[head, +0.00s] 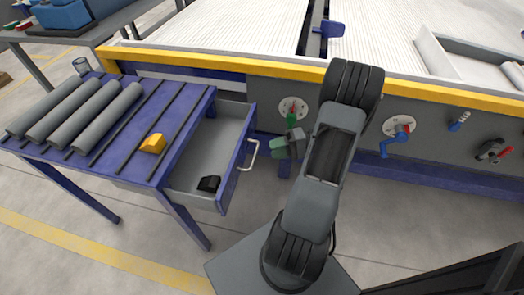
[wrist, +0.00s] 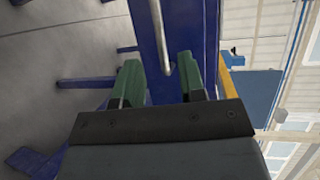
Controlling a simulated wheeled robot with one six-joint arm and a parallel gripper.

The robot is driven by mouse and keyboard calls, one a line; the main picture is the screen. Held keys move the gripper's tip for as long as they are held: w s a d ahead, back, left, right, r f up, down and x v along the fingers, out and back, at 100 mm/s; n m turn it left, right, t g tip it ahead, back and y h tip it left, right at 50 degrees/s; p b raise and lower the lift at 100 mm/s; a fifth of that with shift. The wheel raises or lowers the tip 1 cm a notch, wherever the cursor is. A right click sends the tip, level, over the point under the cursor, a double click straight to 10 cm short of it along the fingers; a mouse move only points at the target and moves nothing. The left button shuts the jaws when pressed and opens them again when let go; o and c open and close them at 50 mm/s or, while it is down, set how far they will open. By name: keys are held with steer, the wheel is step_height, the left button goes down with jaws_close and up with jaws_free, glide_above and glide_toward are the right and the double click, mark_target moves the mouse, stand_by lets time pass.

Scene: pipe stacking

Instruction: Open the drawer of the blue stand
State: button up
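The blue stand (head: 128,140) is at the left in the head view. Its grey drawer (head: 205,150) is pulled out to the right, with its inside in plain view. The drawer's blue front (head: 234,178) carries a pale bar handle (head: 251,156). My gripper (head: 287,136) has green fingers and is to the right of the handle, apart from it. In the wrist view my gripper (wrist: 161,78) is open, with nothing between its fingers. The handle (wrist: 160,35) shows just beyond the fingers, against the blue drawer front (wrist: 147,40).
A small black object (head: 208,184) lies in the drawer. A large machine panel with a yellow edge (head: 230,65) and dials (head: 294,107) runs behind my gripper. Floor in front is clear.

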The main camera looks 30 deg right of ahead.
steer(key=v, duration=0.6)
steer(key=shift+d+p, duration=0.2)
steer(key=shift+p, duration=0.15)
steer(key=shift+s+r, duration=0.1)
step_height(320, 180, down, 4)
steer(key=s+a+m+g+h, duration=0.1)
steer(key=s+m+g+h, duration=0.1)
steer(key=m, duration=0.2)
steer(key=a+r+n+h+p, duration=0.3)
steer(key=a+r+p, duration=0.4)
steer(key=r, duration=0.6)
steer(key=a+r+n+h+p, duration=0.3)
steer(key=a+r+h+p, duration=0.2)
steer(key=r, duration=0.9)
steer(key=a+r+n+g+h+p, duration=0.1)
steer(key=a+r+n+h+p, duration=0.3)
steer(key=a+r+p, duration=0.5)
step_height(320, 180, up, 5)
steer(key=w+p, duration=0.1)
steer(key=p, duration=0.2)
steer(key=shift+a+h+p, duration=0.2)
steer(key=shift+h+p, duration=0.1)
steer(key=shift+p, duration=0.05)
stand_by(1.8)
